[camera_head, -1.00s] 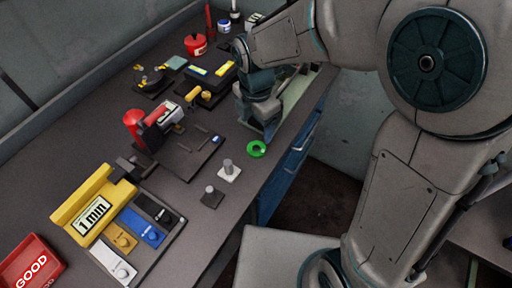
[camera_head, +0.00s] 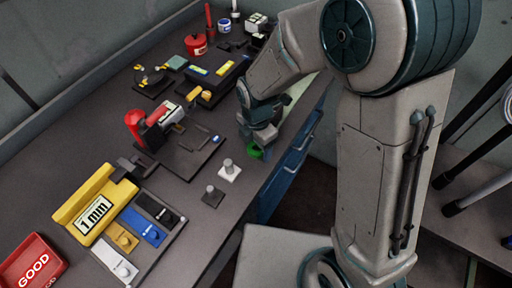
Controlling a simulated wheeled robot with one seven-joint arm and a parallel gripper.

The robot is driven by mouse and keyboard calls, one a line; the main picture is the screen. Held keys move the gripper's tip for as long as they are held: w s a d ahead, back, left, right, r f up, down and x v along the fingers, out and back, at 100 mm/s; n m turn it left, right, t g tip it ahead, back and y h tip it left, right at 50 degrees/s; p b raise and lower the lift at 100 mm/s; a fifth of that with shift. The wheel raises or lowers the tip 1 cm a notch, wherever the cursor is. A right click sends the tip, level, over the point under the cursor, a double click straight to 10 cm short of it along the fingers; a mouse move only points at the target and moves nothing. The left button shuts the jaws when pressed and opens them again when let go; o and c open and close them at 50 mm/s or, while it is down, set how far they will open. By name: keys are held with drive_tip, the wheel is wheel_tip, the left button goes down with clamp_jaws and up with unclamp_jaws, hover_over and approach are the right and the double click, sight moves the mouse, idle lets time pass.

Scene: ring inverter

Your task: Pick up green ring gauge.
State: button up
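The green ring gauge (camera_head: 255,153) lies flat on the dark bench near its right edge, partly hidden behind my gripper. My gripper (camera_head: 263,146) points down right over the ring, with its fingertips at or just above it. I cannot tell whether the fingers touch the ring or how far apart they are.
A white-based peg (camera_head: 229,171) and a dark-based peg (camera_head: 212,196) stand left of and below the ring. A dark plate fixture (camera_head: 185,158) lies to the left. A yellow "1 mm" block (camera_head: 93,210) and a red GOOD tray (camera_head: 33,262) are at lower left. The bench edge drops to blue drawers (camera_head: 285,165).

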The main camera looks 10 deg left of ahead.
drive_tip(key=c, duration=1.1)
